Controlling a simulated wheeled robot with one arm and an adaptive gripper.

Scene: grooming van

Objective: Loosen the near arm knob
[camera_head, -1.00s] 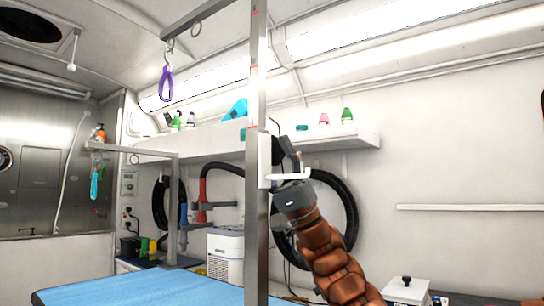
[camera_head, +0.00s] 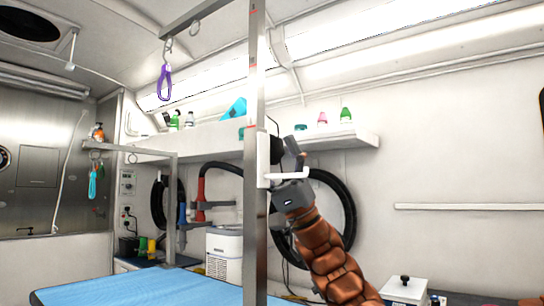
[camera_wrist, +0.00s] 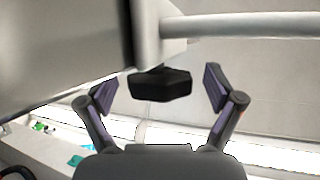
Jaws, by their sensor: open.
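The black knob (camera_wrist: 160,86) shows in the wrist view, under a white clamp body (camera_wrist: 146,35). My gripper (camera_wrist: 158,92) is open, with one finger on each side of the knob and a visible gap to both. In the head view my gripper (camera_head: 288,156) is raised just right of the upright metal post (camera_head: 256,215), beside the white clamp (camera_head: 263,160) and its short white rod (camera_head: 301,175). I cannot make out the knob in the head view.
A blue-topped table (camera_head: 140,289) lies below the post. A wall shelf (camera_head: 345,140) with bottles is behind my gripper. A purple loop (camera_head: 165,84) hangs from the upper arm. A black hose (camera_head: 345,205) is coiled on the wall behind my arm.

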